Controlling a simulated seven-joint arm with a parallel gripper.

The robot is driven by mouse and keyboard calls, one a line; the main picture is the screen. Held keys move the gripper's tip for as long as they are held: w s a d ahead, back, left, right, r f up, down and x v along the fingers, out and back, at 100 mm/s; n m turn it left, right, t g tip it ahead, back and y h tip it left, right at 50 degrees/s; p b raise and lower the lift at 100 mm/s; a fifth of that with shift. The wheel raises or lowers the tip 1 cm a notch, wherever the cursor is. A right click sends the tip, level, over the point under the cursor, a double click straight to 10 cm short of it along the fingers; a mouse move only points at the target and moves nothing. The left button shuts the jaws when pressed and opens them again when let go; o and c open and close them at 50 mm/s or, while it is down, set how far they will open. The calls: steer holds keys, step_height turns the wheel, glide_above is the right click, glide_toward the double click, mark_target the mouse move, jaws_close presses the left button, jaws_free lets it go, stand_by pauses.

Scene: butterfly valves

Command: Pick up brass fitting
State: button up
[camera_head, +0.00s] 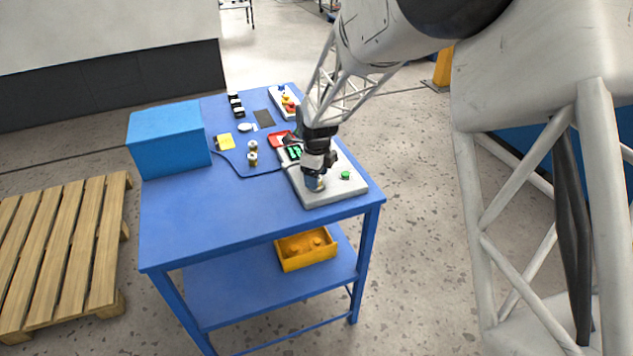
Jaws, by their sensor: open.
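My gripper (315,180) is at the lower end of my arm, over the front part of a grey panel (338,193) on the blue table. It is open, with its fingers pointing down. A small brass-coloured piece (319,186) shows right at the fingertips, partly hidden by the gripper. I cannot tell whether the fingers are around it or beside it. Two small brass-coloured cylindrical parts (252,153) stand on the table left of the panel.
The blue table (210,230) is bare at its front left. A blue box (168,138) stands at the back left. A green button (345,175) is on the panel right of my gripper. A red tray (279,140) lies behind. A yellow bin (306,249) is on the lower shelf.

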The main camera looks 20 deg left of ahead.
stand_by(0.3)
steer(key=c, duration=1)
steer(key=shift+r, duration=0.2)
steer(key=shift+r, duration=0.55)
steer(key=shift+s+d+r, duration=0.15)
steer(key=shift+s+r, duration=0.05)
steer(key=shift+r, duration=0.35)
steer(key=shift+s+d+r, duration=0.1)
steer(key=shift+s+r, duration=0.05)
steer(key=shift+r, duration=0.4)
steer(key=s+d, duration=0.3)
steer(key=s, duration=0.1)
steer(key=s+d+r, duration=0.1)
steer(key=s+d, duration=0.2)
steer(key=s, duration=0.1)
steer(key=s+d, duration=0.3)
steer(key=s, duration=0.1)
steer(key=shift+r, duration=0.15)
steer(key=shift+c, duration=0.2)
